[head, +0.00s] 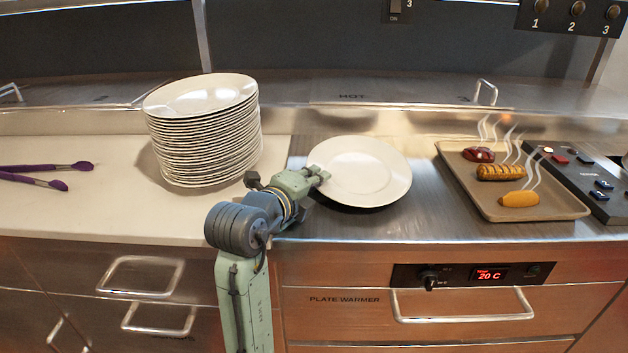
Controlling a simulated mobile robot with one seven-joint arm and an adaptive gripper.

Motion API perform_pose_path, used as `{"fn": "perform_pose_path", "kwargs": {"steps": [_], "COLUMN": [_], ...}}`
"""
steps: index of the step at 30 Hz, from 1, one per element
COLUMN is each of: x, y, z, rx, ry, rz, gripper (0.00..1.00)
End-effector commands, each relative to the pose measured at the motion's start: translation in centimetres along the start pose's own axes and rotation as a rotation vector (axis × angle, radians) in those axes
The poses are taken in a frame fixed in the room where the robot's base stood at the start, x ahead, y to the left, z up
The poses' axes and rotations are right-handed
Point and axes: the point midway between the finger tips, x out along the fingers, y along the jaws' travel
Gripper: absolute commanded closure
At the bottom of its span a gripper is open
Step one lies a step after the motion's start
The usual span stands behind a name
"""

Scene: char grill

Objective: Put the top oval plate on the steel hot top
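A white oval plate (360,168) is over the steel hot top (425,215), right of the stack. A dark shadow shows under its lower right rim. Whether it rests fully on the steel or is slightly raised is hard to tell. My gripper (319,174) is at the plate's left rim, with its fingers closed together on that edge. The finger below the rim is hidden. A tall stack of white oval plates (205,140) stands on the pale counter to the left, its top plate (200,95) face up.
A tray (480,203) with several steaming foods is on the right, beside a dark button panel (585,180). Purple-handled tongs or brushes (45,175) lie far left on the counter (90,215). Steel is clear between plate and tray. A raised ledge runs behind.

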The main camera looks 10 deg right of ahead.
Motion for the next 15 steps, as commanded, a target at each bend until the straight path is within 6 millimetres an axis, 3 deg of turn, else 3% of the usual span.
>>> {"fn": "perform_pose_path", "kwargs": {"steps": [9, 15], "x": [-0.3, -4.0], "y": [-0.4, -0.1], "z": [0.1, 0.2], "rx": [0.000, 0.002], "ry": [-0.001, -0.006], "rz": [-0.001, -0.003], "gripper": [0.87, 0.87]}}
